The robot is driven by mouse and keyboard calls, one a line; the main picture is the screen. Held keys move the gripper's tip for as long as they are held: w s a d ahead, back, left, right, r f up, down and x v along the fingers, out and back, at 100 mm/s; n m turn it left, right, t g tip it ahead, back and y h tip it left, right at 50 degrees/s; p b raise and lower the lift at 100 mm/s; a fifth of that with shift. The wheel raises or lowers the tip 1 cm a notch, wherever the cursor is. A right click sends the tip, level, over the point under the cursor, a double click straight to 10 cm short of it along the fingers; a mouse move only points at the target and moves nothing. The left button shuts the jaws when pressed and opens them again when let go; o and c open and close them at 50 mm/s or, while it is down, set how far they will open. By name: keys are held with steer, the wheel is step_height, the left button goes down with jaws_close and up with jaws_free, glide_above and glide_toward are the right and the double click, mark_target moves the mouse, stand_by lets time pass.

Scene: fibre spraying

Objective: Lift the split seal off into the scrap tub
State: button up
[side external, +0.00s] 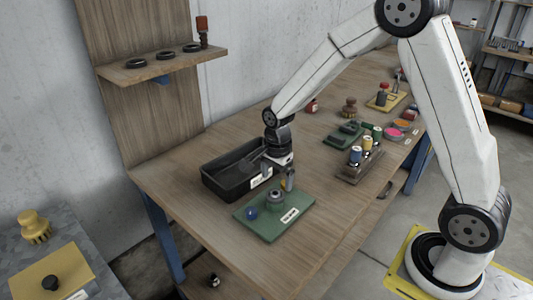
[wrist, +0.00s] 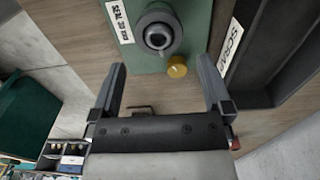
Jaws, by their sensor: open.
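A green board (side external: 275,225) lies on the bench with a grey round fitting (side external: 275,195) on it. In the wrist view, the fitting has a dark ring (wrist: 158,19) around a lighter centre (wrist: 157,40). That ring looks like the seal, but I cannot make out a split. The black scrap tub (side external: 228,185) stands just behind the board; its labelled wall (wrist: 245,55) shows at right in the wrist view. My gripper (wrist: 160,63) is open and empty, its fingers spread below the fitting in that picture. In the side view, my gripper (side external: 281,181) is close above the fitting.
The bench front (side external: 190,205) is clear.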

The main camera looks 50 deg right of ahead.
mark_target(277, 192)
steer(key=shift+f, duration=2.25)
steer(key=shift+c, duration=0.2)
steer(key=c, duration=1.2)
steer(key=shift+o, duration=0.2)
steer(key=shift+r, duration=0.15)
